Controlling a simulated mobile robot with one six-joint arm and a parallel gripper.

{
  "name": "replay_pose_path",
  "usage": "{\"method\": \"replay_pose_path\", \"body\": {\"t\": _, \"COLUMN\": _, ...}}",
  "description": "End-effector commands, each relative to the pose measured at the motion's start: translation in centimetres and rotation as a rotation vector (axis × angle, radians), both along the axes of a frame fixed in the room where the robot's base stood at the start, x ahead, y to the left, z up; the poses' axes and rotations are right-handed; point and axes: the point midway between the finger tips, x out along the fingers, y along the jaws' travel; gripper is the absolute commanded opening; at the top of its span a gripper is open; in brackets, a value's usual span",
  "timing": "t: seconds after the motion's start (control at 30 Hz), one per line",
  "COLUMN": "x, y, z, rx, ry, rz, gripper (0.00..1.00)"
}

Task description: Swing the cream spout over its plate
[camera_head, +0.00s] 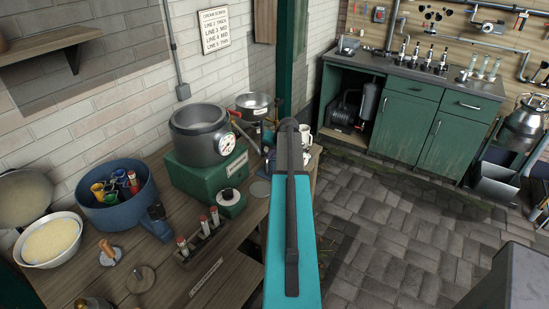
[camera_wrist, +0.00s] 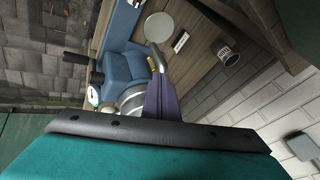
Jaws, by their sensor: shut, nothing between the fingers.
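In the wrist view, a thin bright metal tube that looks like the cream spout (camera_wrist: 158,57) runs beside a blue machine body (camera_wrist: 123,66). A flat round grey plate (camera_wrist: 159,26) lies near the tube's far end; I cannot tell whether the tube's end is over it. My gripper (camera_wrist: 160,82) is shut and empty, its tips close to the near part of the tube; contact cannot be told. In the head view, my arm hides the gripper and most of the machine.

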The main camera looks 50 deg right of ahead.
Motion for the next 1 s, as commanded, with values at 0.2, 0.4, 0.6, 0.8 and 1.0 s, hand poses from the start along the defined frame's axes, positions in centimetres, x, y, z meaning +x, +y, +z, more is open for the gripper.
{"method": "replay_pose_path", "body": {"t": 0.2, "x": 2.5, "y": 1.2, "z": -0.3, "rx": 0.001, "ry": 0.0, "rz": 0.006, "gripper": 0.0}}
{"method": "replay_pose_path", "body": {"t": 0.4, "x": 4.5, "y": 1.8, "z": -0.3, "rx": 0.001, "ry": 0.002, "rz": 0.009, "gripper": 0.0}}
{"method": "replay_pose_path", "body": {"t": 0.6, "x": 5.6, "y": 2.0, "z": -0.2, "rx": 0.002, "ry": 0.001, "rz": 0.01, "gripper": 0.0}}
{"method": "replay_pose_path", "body": {"t": 0.8, "x": 5.8, "y": 2.1, "z": -0.1, "rx": 0.002, "ry": 0.001, "rz": 0.009, "gripper": 0.0}}
{"method": "replay_pose_path", "body": {"t": 1.0, "x": 5.9, "y": 2.1, "z": -0.1, "rx": 0.001, "ry": 0.001, "rz": 0.01, "gripper": 0.0}}
